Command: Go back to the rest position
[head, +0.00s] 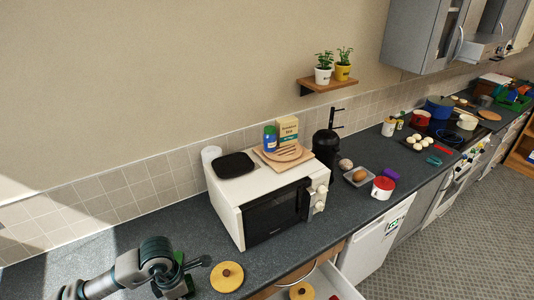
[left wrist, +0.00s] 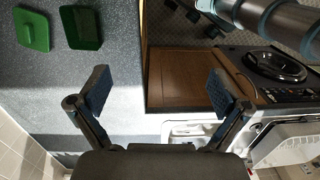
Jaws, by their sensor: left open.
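My left arm comes in at the bottom left of the head view, over the counter (head: 130,228). Its gripper is partly hidden behind its own links there. In the left wrist view my left gripper (left wrist: 160,90) is open, its two fingers wide apart with nothing between them. The fingers show over the counter edge and a brown wooden front (left wrist: 185,75). My right gripper is in neither view.
A round yellow lid (head: 227,277) lies just right of my left arm. A white microwave (head: 226,215) stands behind it. An open drawer (head: 333,284) juts out at the bottom. Green containers (left wrist: 32,31) lie on the counter in the left wrist view.

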